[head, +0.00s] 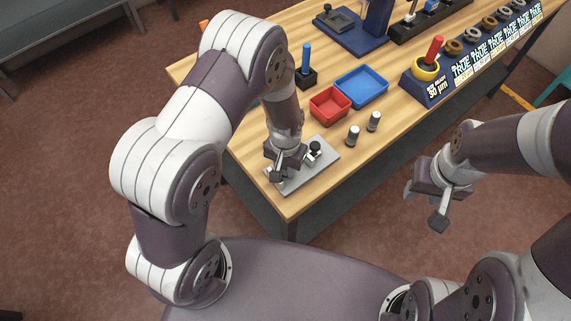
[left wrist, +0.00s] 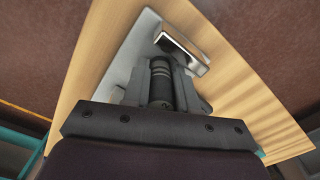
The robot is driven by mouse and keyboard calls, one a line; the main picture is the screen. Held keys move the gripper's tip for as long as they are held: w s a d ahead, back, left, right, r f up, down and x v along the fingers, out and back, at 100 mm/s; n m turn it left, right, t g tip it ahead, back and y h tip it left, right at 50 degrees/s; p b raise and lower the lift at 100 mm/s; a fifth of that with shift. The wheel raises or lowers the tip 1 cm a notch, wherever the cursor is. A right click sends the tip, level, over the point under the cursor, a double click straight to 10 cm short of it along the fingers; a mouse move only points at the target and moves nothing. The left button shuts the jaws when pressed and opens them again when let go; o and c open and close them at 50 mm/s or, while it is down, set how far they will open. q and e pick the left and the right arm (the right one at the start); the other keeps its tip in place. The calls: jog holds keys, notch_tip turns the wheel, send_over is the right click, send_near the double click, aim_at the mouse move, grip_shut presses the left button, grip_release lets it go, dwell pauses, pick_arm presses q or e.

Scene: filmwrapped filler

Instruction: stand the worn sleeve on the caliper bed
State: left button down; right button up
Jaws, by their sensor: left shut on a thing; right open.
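The caliper bed is a flat grey plate (head: 318,170) at the near left corner of the table, with a bright metal block and a black knob (head: 315,147) on it. My left gripper (head: 284,168) is low over the plate. In the left wrist view it is shut on a dark banded cylinder, the worn sleeve (left wrist: 160,80), close to the metal block (left wrist: 183,52). The fingers hide part of the sleeve, and I cannot tell whether its base touches the plate. My right gripper (head: 425,205) is open and empty, off the table's front edge.
Two small grey cylinders (head: 353,135) (head: 374,121) stand right of the plate. Behind are a red tray (head: 330,116), a blue tray (head: 375,82) and a black holder with a blue rod (head: 306,62). A labelled rack (head: 465,75) lines the right edge.

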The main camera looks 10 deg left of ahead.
pick_arm(q)
jog(key=c, duration=1.2)
grip_release()
jog(key=shift+f, duration=0.15)
jog(key=shift+o, duration=0.2)
jog(key=shift+r, duration=0.2)
jog(key=shift+w+r, duration=0.1)
jog(key=shift+r, duration=0.2)
notch_tip(320, 180, up, 11)
jog(key=shift+f+b, duration=0.1)
jog(key=shift+b, duration=0.9)
jog(key=s+a+r+n+t, duration=0.1)
jog(key=s+a+r+n, duration=0.1)
jog(key=s+a+r, duration=0.2)
jog(key=shift+s+a, duration=1.6)
jog(key=shift+s, duration=0.6)
